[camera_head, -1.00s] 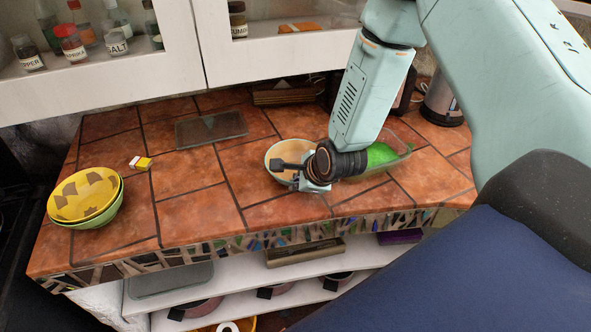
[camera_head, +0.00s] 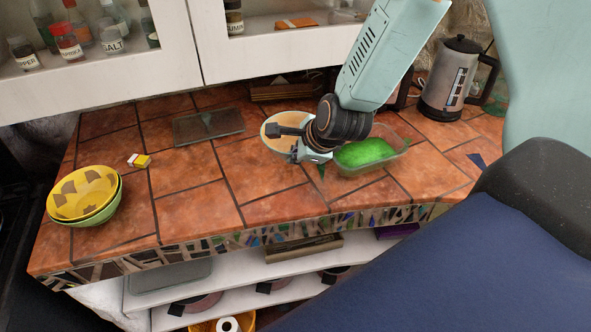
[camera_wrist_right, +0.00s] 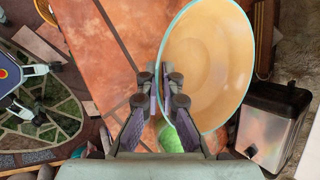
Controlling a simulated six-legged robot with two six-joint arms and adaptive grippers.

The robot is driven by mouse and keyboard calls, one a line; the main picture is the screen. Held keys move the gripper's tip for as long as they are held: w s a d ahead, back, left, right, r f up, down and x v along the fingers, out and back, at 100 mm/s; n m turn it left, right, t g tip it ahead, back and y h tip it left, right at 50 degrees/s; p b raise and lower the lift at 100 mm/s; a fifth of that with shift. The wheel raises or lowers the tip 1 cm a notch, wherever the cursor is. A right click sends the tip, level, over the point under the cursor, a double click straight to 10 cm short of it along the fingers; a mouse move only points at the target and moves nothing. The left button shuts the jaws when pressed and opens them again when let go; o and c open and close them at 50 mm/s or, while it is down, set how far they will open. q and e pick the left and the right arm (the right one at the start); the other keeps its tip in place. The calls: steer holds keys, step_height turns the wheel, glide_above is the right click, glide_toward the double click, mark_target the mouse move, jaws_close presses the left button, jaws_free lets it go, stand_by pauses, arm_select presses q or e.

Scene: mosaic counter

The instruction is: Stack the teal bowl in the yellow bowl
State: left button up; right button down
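The teal bowl (camera_head: 279,124) has a cream inside and a thin teal rim. My right gripper (camera_head: 291,142) is shut on its near rim and holds it tilted, apparently just above the counter. In the right wrist view the bowl (camera_wrist_right: 215,60) fills the upper right, its rim between the close-set fingers (camera_wrist_right: 163,80). The yellow bowl (camera_head: 82,190), with brown patches inside, sits at the counter's left end, nested in a green bowl (camera_head: 100,217).
A clear container with green contents (camera_head: 365,153) stands just right of my gripper. A small yellow-and-white block (camera_head: 140,161) and a dark glass board (camera_head: 209,125) lie between the bowls' areas. A kettle (camera_head: 448,80) stands back right. The front-middle tiles are clear.

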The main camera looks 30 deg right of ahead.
step_height(320, 180, up, 10)
steer(key=p, duration=0.3)
steer(key=shift+r, duration=0.15)
